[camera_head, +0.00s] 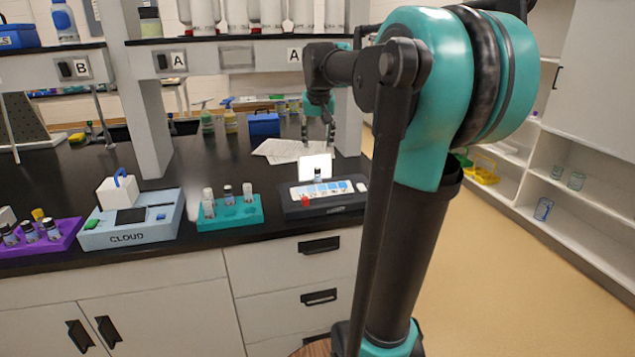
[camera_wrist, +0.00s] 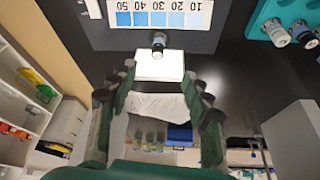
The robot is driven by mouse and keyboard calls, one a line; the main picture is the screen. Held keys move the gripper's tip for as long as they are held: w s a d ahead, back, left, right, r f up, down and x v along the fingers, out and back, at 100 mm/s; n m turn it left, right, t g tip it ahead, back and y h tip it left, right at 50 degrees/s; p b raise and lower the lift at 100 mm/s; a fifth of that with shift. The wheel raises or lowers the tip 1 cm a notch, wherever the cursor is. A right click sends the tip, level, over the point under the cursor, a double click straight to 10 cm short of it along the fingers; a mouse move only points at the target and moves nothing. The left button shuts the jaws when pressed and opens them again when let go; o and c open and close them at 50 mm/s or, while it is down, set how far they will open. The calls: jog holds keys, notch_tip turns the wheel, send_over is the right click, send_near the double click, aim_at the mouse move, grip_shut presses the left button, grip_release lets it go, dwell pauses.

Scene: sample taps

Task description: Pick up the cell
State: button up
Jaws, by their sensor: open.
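The cell appears to be a small clear vial with a dark cap (camera_head: 318,174). It stands upright on the dark tester (camera_head: 330,208), by the lit white panel (camera_head: 316,163) and the blue-shaded scale strip. In the wrist view the vial (camera_wrist: 158,42) is at top centre, between the panel (camera_wrist: 160,66) and the scale strip (camera_wrist: 160,18). My gripper (camera_head: 318,138) hangs above the bench behind the tester, over the papers. Its fingers (camera_wrist: 157,82) are spread and empty, apart from the vial. The vial's lower part is hard to make out.
A teal rack (camera_head: 230,214) with several vials stands left of the tester. Farther left are a CLOUD device (camera_head: 132,232) and a purple rack (camera_head: 68,236). Papers (camera_head: 283,150) and a blue box (camera_head: 263,125) lie behind. A shelf (camera_head: 225,56) spans above.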

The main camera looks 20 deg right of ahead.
aim_at(318, 169)
jog(key=x, duration=1.1)
jog(key=w+x, duration=0.1)
jog(key=x, duration=0.5)
jog(key=shift+d+r, duration=0.2)
jog(key=shift+r, duration=0.05)
jog(key=c, duration=1.1)
jog(key=shift+r, duration=0.1)
